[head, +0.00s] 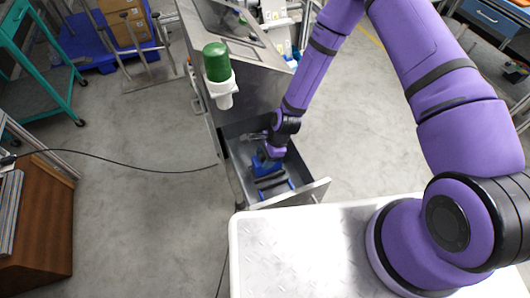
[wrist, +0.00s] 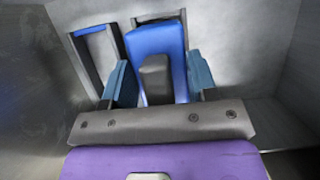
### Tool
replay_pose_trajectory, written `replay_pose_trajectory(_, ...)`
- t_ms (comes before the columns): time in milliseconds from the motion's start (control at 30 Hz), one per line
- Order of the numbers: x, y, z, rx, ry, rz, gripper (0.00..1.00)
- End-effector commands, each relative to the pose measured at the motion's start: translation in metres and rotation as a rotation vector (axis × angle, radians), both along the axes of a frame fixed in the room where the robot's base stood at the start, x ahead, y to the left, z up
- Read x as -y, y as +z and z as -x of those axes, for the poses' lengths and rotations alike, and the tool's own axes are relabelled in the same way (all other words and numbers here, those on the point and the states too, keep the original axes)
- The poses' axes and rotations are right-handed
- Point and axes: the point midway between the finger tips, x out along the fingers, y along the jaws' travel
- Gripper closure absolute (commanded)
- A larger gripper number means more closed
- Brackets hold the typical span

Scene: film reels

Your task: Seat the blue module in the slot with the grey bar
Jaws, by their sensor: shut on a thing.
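The blue module (wrist: 155,40), a blue block with a dark grey raised piece (wrist: 156,82) on its face, is between the two fingers of my gripper (wrist: 160,76). My gripper is shut on it. In the head view, my gripper (head: 275,152) and the blue module (head: 262,166) are inside the open drawer (head: 318,189). In the wrist view, a dark slot frame with a grey bar (wrist: 158,17) shows at the module's far end, partly covered by it. I cannot tell how deep the module sits there.
A second slot frame with a blue bar (wrist: 88,31) stands left of the module in the wrist view. The drawer's metal walls are close around my gripper. A green-topped white container (head: 217,75) is at the cabinet's left side. Open floor lies to the left.

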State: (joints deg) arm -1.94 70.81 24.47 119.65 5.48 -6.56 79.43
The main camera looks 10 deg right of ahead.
Motion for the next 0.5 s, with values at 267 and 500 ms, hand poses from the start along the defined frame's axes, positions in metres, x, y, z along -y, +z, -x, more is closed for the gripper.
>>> replay_pose_trajectory(267, 0.000, -0.014, 0.000, 0.001, 0.000, 0.000, 0.81)
replay_pose_trajectory(500, 0.000, -0.016, 0.000, 0.002, 0.000, -0.001, 0.81)
